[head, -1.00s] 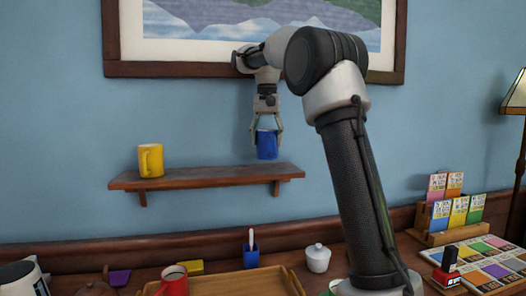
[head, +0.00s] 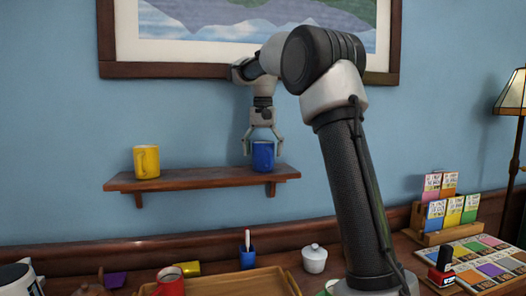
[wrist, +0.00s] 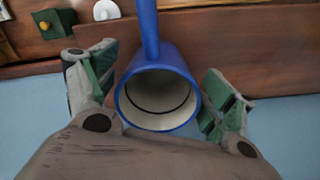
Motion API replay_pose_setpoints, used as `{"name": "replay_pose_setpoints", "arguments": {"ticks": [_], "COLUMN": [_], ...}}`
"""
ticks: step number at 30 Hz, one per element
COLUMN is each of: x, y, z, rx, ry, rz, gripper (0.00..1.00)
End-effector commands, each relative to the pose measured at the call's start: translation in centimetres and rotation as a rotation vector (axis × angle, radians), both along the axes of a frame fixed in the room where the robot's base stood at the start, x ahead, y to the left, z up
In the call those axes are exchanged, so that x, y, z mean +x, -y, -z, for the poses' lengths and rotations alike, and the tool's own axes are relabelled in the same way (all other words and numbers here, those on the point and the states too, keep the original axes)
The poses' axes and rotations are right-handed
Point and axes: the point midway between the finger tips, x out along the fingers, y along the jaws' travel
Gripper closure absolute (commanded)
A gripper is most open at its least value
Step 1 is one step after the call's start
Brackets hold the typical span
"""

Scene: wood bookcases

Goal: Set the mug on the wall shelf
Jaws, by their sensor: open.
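A blue mug (head: 263,156) stands upright on the right part of the wooden wall shelf (head: 205,180) in the head view. My gripper (head: 263,150) points down over it, with its fingers spread on either side of the mug. In the wrist view the blue mug (wrist: 158,95) shows its empty white inside, with its handle toward the top of the picture. There the open fingers of my gripper (wrist: 158,98) stand left and right of the mug, with gaps to its wall.
A yellow mug (head: 146,161) stands on the shelf's left part. A framed picture (head: 248,70) hangs above. Below are a red mug (head: 170,281), a wooden tray (head: 235,283), a blue pen cup (head: 248,258) and a white lidded pot (head: 314,259). The shelf's middle is clear.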

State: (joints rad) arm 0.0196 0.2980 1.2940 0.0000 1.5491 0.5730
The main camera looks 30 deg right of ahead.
Motion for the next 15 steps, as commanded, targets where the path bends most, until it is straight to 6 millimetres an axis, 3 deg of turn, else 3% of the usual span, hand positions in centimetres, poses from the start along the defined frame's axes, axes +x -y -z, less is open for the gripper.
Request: {"name": "replay_pose_setpoints", "arguments": {"ticks": [7, 15], "x": [0.1, 0.1], "y": [0.0, 0.0], "z": [-1.7, -8.0], "rx": [0.0, 0.0], "ry": [0.002, 0.004], "rz": [0.0, 0.0], "gripper": [0.17, 0.17]}}
